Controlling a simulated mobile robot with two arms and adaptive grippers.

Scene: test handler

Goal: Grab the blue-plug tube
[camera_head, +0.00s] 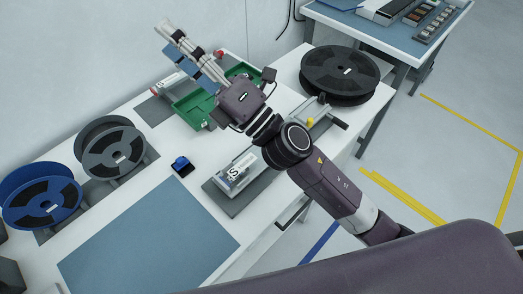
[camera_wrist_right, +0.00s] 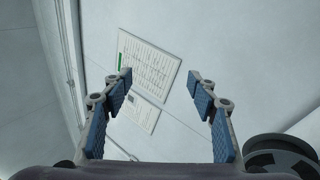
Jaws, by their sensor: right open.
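I cannot clearly make out a blue-plug tube in either view; the gripper covers part of the table's back. A pale object (camera_head: 172,80) on a dark pad shows partly behind the fingers, and a red end (camera_head: 219,54) shows beyond them. My right gripper (camera_head: 170,42) is raised over the back of the table, fingers toward the upper left. My left gripper is not in view.
Green bins (camera_head: 192,108) lie below the right gripper. A small blue item on a black block (camera_head: 181,166) and a fixture labelled S (camera_head: 237,172) are nearer. Reels stand at left (camera_head: 42,195) and at back right (camera_head: 340,75). A blue mat (camera_head: 150,240) is clear.

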